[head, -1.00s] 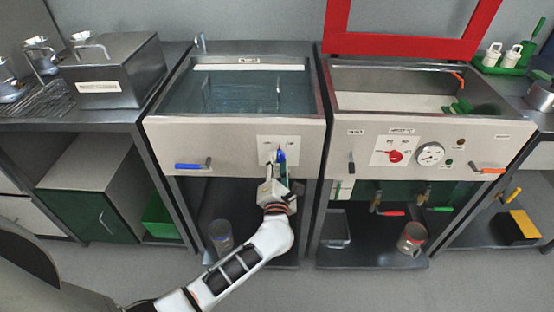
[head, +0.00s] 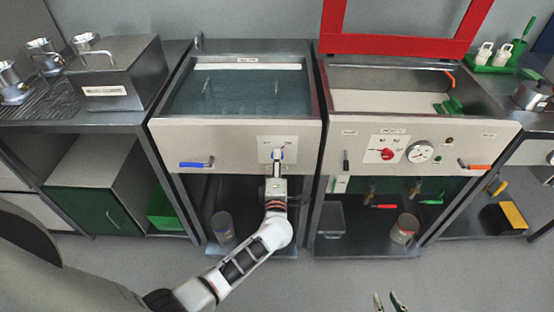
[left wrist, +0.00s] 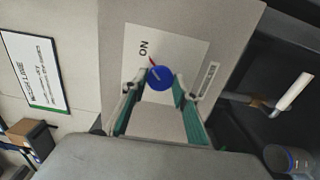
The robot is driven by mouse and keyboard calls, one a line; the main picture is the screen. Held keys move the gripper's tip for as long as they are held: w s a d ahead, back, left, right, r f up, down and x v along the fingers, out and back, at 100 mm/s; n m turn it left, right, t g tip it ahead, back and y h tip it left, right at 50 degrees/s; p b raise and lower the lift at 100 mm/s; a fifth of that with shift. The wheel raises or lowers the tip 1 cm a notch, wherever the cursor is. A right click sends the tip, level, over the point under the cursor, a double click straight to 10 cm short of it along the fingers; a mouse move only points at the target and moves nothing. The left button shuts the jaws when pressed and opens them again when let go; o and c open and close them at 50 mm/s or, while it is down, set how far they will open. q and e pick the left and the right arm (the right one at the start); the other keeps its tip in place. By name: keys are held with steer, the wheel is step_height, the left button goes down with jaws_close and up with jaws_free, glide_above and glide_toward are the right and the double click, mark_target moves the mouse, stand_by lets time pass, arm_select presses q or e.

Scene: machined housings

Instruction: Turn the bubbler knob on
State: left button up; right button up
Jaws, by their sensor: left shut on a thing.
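The blue bubbler knob (head: 282,155) sits on a white label plate (head: 264,143) on the front panel of the left, water-filled sink. My left gripper (head: 277,160) reaches up to it from below and is shut on it. In the left wrist view the knob (left wrist: 160,77) lies between the teal-padded fingertips of my left gripper (left wrist: 158,92). A red mark by the knob slants toward the printed "ON". The tips of my right gripper (head: 389,301) show at the bottom edge of the head view, spread apart and empty.
A blue-handled valve (head: 196,164) is left on the same panel. The right sink's panel carries a red knob (head: 387,154), a gauge (head: 420,151) and an orange lever (head: 474,165). A tin (head: 222,226) stands on the shelf below. The floor in front is clear.

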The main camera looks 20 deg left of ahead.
stand_by(0.5)
arm_select(q)
steer(key=o, duration=1.1)
steer(key=v, duration=1.2)
steer(key=shift+s, duration=0.1)
